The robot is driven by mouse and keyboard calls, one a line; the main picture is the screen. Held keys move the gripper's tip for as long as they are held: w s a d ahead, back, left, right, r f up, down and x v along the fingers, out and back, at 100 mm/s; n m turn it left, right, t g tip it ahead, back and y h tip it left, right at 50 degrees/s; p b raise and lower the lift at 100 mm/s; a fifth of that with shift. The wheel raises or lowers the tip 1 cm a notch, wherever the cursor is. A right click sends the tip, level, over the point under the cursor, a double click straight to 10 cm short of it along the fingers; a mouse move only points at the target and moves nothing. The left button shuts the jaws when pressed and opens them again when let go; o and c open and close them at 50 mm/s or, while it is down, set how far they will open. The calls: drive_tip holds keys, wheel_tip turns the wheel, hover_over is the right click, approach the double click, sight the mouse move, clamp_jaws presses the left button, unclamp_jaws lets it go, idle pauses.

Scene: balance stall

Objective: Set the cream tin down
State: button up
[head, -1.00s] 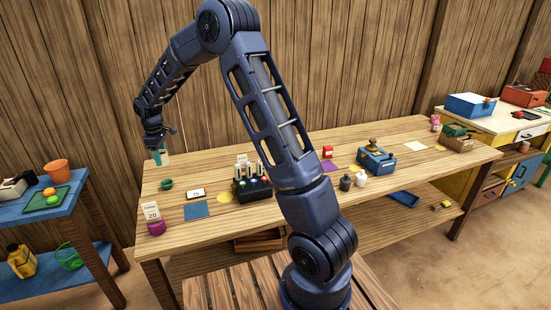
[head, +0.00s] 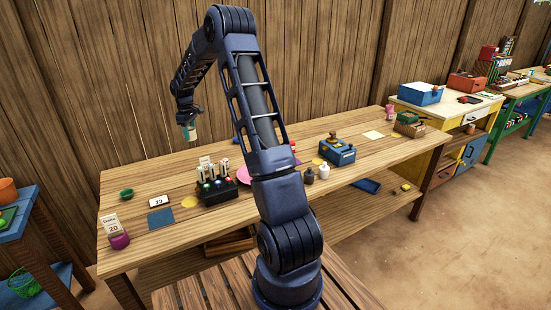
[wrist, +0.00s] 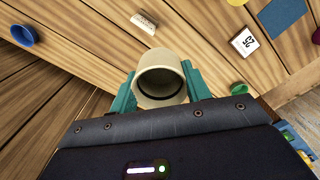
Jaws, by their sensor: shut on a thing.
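The cream tin (wrist: 162,84) is a hollow, pale cylinder with its open end facing the wrist camera. My gripper (wrist: 158,90) is shut on it, with a teal finger on each side. In the head view the tin (head: 190,133) hangs below my gripper (head: 187,119), in front of the plank wall near the back edge of the wooden bench (head: 150,255). It looks held clear above the bench top. The tin's far end is hidden in the wrist view.
A green bowl (head: 126,194), number card (head: 159,201), blue mat (head: 160,220) and bottle rack (head: 216,192) stand left on the bench. A pink plate (head: 243,175) is partly behind my arm. A blue scale-like box (head: 338,151) stands right. Bare wood lies along the back.

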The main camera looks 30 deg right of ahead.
drive_tip(key=s+d+m, duration=0.2)
drive_tip(key=d+m, duration=0.1)
drive_tip(key=d, duration=1.8)
drive_tip(key=s+d+m, duration=0.2)
drive_tip(key=d, duration=2)
wheel_tip(320, 180, down, 20)
drive_tip(key=shift+s+r, duration=0.1)
drive_tip(key=o, duration=1)
drive_tip(key=shift+f, duration=0.2)
drive_tip(key=shift+c, duration=0.2)
drive_tip(key=shift+r, duration=0.1)
